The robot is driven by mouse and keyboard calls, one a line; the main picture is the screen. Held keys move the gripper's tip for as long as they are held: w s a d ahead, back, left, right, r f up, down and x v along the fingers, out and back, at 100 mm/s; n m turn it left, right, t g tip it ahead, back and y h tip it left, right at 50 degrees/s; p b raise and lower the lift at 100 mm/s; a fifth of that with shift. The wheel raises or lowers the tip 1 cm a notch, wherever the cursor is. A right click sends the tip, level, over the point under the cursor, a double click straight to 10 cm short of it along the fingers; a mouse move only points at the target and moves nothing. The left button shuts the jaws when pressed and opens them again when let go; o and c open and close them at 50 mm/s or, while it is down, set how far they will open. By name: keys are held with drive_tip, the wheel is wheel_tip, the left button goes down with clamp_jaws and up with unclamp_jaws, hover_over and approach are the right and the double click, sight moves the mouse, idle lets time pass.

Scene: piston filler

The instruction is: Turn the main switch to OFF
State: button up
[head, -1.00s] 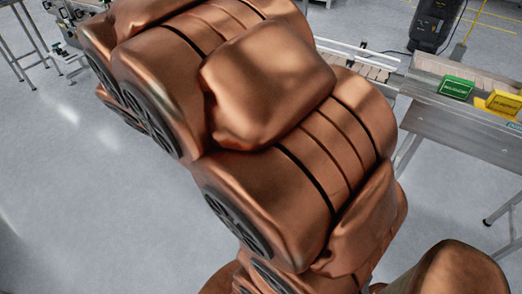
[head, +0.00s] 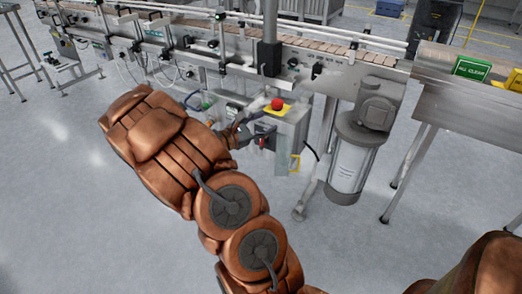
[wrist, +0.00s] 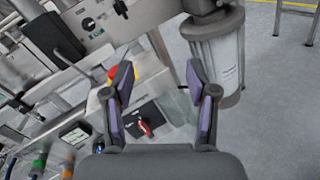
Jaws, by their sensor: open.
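The main switch is a red handle on a black plate (wrist: 145,128) on the front of a grey control box. In the wrist view it lies between the fingers, low in the picture, its handle slanted. In the head view the red handle (head: 262,142) shows just beyond my gripper (head: 255,130). My gripper (wrist: 160,85) is open and empty in front of the box, its two purple-padded fingers spread on either side of the switch. I cannot tell the exact gap to the handle or read its labels.
A red emergency stop button (head: 277,104) on yellow sits on top of the control box (head: 290,125). A clear cylinder (head: 350,160) hangs to its right. The conveyor (head: 310,47) runs behind. Open floor lies in front.

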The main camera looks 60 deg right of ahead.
sight(260, 140)
drive_tip(key=w+d+f+n+t+h+b, duration=0.1)
drive_tip(key=w+d+f+n+t+b, duration=0.2)
drive_tip(key=f, duration=0.7)
drive_tip(key=w+d+f+n+t+b, duration=0.1)
drive_tip(key=w+f+n+t+b, duration=0.2)
drive_tip(key=w+f+n, duration=0.45)
drive_tip(key=shift+s+d+f+m+b, duration=0.25)
drive_tip(key=shift+d+m, duration=0.15)
drive_tip(key=shift+d, duration=0.95)
drive_tip(key=shift+s+d+f+m+b, duration=0.25)
drive_tip(key=shift+d+m, duration=0.2)
drive_tip(key=shift+d, duration=0.9)
drive_tip(key=shift+s+d+f+m+b, duration=0.2)
drive_tip(key=shift+d+f+m, duration=0.15)
drive_tip(key=shift+d, duration=1)
drive_tip(key=shift+c, duration=0.4)
drive_tip(key=shift+r, duration=0.1)
clamp_jaws()
